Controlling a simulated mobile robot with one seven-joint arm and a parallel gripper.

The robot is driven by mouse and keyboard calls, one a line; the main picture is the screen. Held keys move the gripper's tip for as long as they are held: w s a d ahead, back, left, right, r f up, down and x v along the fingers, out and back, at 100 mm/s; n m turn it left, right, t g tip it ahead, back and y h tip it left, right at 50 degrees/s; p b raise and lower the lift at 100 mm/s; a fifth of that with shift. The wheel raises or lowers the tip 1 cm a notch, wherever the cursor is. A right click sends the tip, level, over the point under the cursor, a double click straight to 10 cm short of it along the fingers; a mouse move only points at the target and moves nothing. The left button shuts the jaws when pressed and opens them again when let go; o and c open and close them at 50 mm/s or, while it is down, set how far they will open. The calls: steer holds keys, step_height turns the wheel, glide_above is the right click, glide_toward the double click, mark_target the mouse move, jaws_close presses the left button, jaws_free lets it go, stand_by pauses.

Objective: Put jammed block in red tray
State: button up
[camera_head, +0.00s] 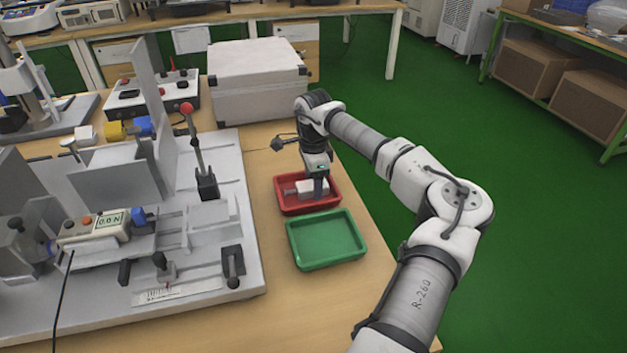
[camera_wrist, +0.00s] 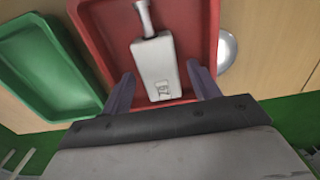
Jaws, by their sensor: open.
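The red tray (camera_head: 290,208) sits on the wooden bench, right of the grey test rig; it also shows in the wrist view (camera_wrist: 92,25). A white block (camera_head: 314,188) with a narrower metal stem is in the red tray. In the wrist view the block (camera_wrist: 157,62) lies on the tray floor, its stem pointing away from me. My gripper (camera_head: 321,188) is over the red tray. In the wrist view my gripper (camera_wrist: 160,85) is open, one finger on each side of the block's near end, with gaps between fingers and block.
An empty green tray (camera_head: 326,240) stands just in front of the red tray. The test rig (camera_head: 215,270) with a red-knobbed lever (camera_head: 193,140) fills the left. A white case (camera_head: 257,82) stands behind. A round metallic thing (camera_wrist: 227,50) lies beside the red tray.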

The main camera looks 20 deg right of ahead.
step_height(320, 180, up, 12)
steer(key=b, duration=0.1)
steer(key=shift+r, duration=0.2)
steer(key=shift+c, duration=0.3)
stand_by(1.1)
